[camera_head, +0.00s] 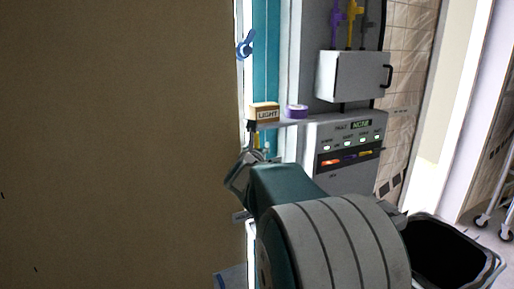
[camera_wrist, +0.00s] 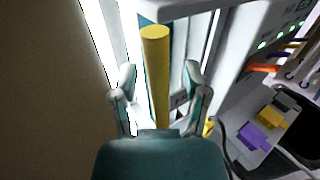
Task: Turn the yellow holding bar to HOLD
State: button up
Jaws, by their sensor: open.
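The yellow holding bar (camera_wrist: 156,85) stands out in the wrist view as a round yellow rod, its flat end toward the camera. My gripper (camera_wrist: 160,72) is open, with one finger on each side of the bar in that view. Gaps show between the bar and both fingers; I cannot tell how deep the bar sits between them. In the head view my gripper (camera_head: 243,172) is at the edge of the large brown panel, partly hidden by my arm. A HOLD marking is not readable in either view.
A large brown panel (camera_head: 115,140) fills the left. A box marked LIGHT (camera_head: 264,112) and a purple roll (camera_head: 297,111) sit on a ledge above my gripper. A grey control panel (camera_head: 346,150) with lit indicators stands right of it. A black bin (camera_head: 488,262) is at lower right.

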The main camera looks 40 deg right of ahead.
jog(key=shift+a+r, duration=0.1)
jog(key=shift+a, duration=0.4)
jog(key=c, duration=0.3)
jog(key=shift+d, duration=0.15)
jog(key=c, duration=0.5)
jog(key=shift+s+d, duration=0.1)
jog(key=shift+d, duration=0.15)
grip_shut()
jog(key=shift+a, duration=0.1)
